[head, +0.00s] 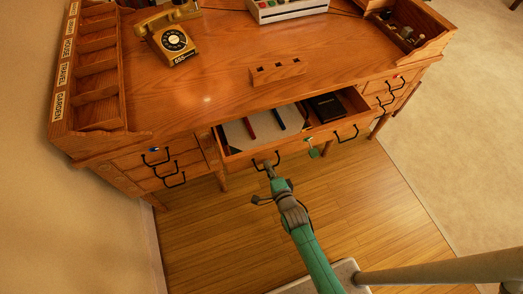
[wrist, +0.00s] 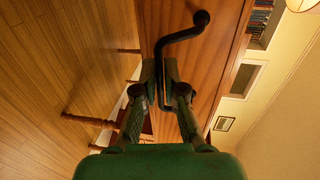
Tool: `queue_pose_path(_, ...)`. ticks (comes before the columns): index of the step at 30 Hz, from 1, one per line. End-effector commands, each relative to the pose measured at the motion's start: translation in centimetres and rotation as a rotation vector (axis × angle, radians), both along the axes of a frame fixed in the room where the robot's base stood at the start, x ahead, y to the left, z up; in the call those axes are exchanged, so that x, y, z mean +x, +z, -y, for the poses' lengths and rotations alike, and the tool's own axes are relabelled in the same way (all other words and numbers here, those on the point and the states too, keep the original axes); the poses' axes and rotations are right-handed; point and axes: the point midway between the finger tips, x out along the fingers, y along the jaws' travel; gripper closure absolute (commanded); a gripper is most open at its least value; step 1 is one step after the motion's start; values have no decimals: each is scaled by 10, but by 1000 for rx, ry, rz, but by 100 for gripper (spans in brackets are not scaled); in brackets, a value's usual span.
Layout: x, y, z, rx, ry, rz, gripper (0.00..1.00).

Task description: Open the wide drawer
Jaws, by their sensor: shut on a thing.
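The wide drawer (head: 290,151) in the middle of the wooden desk stands partly open. My gripper (head: 268,170) is at the left handle. In the wrist view, my gripper (wrist: 167,76) is shut on the black drawer handle (wrist: 185,36), with the fingers on both sides of its bar. The right handle (head: 346,134) is free.
Narrow drawers with black handles flank it, left (head: 155,156) and right (head: 390,85). A green tag (head: 313,152) hangs at the wide drawer's front. A phone (head: 168,38), a slotted wooden block (head: 278,71) and a labelled sorter (head: 97,65) are on the desk. The floor in front is clear.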

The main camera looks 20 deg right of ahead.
Motion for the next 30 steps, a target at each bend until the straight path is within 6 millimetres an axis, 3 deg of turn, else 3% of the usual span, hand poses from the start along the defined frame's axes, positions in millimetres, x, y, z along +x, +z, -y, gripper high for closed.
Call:
queue_pose_path(1,-17,-2,-1,-1,2,-6,100)
queue_pose_path(6,-61,-2,-1,0,2,-5,100)
queue_pose_path(15,-117,-1,-1,0,2,-4,100)
queue_pose_path(21,-135,-1,-1,0,3,-2,100)
queue_pose_path(30,-141,-1,-1,0,3,-2,100)
